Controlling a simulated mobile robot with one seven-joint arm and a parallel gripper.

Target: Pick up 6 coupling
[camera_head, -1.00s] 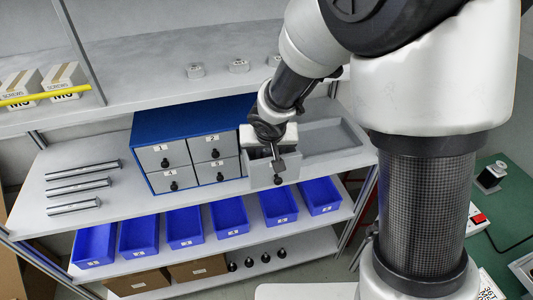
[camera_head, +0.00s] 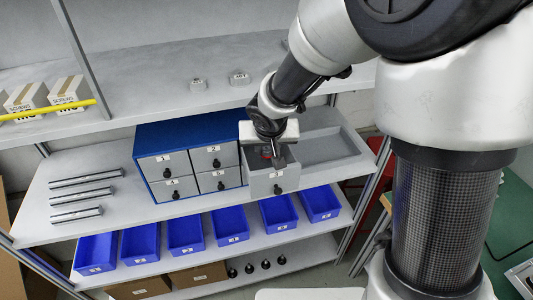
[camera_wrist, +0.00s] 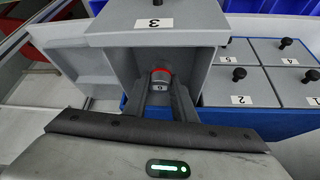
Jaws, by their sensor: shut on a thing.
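The coupling (camera_wrist: 161,76) shows in the wrist view as a small grey cylinder with a red top band and a small label too small to read surely. It is inside the open grey drawer 3 (camera_wrist: 112,62). My gripper (camera_wrist: 163,92) reaches down into this drawer and is shut on the coupling. In the head view my gripper (camera_head: 270,158) is inside the drawer (camera_head: 262,185), with a bit of red at its fingers. The coupling is otherwise mostly hidden there.
The blue cabinet (camera_head: 140,150) with closed drawers 1, 2, 4 and 5 stands left of drawer 3. A grey tray (camera_head: 345,143) lies to its right. Several blue bins (camera_head: 185,232) sit below. Metal bars (camera_head: 78,197) lie at left. Small grey parts (camera_head: 240,78) stand on the upper shelf.

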